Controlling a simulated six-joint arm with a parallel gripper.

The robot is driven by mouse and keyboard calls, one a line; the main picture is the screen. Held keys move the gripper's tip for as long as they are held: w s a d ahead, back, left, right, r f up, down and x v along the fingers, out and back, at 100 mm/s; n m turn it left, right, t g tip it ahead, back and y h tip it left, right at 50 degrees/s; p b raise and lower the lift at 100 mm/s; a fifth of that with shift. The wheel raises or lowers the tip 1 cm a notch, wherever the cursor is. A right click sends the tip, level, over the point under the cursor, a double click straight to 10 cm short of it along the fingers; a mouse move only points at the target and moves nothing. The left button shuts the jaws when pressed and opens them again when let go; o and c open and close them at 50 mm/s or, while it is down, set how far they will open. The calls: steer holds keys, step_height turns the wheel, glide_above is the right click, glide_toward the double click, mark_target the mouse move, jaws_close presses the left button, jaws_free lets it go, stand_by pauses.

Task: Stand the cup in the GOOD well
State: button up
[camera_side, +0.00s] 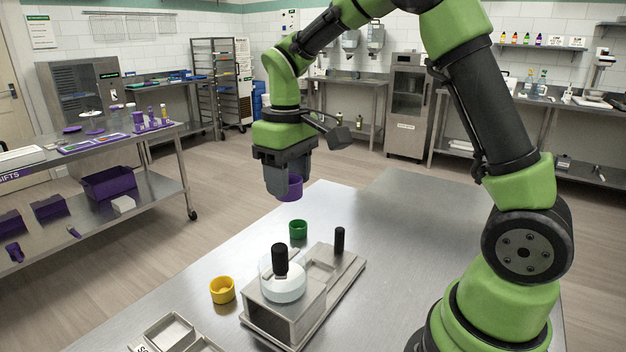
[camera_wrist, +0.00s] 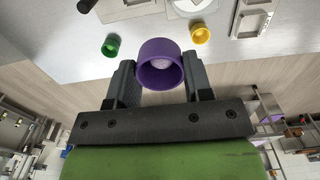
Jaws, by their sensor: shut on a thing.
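My gripper (camera_side: 288,186) is shut on a purple cup (camera_side: 291,188) and holds it in the air above the far edge of the steel table. In the wrist view the purple cup (camera_wrist: 158,50) sits between the two fingers, its open mouth partly facing the camera, with a pale patch inside. A grey tray with square wells (camera_side: 169,331) lies at the near left of the table, cut off by the frame; its label is only partly visible, so I cannot tell which well is GOOD. A tray edge also shows in the wrist view (camera_wrist: 238,20).
A green cup (camera_side: 298,229) and a yellow cup (camera_side: 222,289) stand on the table. The metal depositor (camera_side: 285,310), with a pale round hopper and black knobs, stands between them and my base. The table's right part is clear.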

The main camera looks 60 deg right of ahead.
steer(key=w+a, duration=0.2)
steer(key=a, duration=1.8)
step_height(320, 180, down, 11)
steer(key=shift+s+a, duration=0.2)
steer(key=shift+s, duration=0.1)
steer(key=shift+f, duration=0.1)
steer(key=shift+f, duration=3.1)
steer(key=shift+f, duration=0.25)
steer(key=shift+f, duration=0.65)
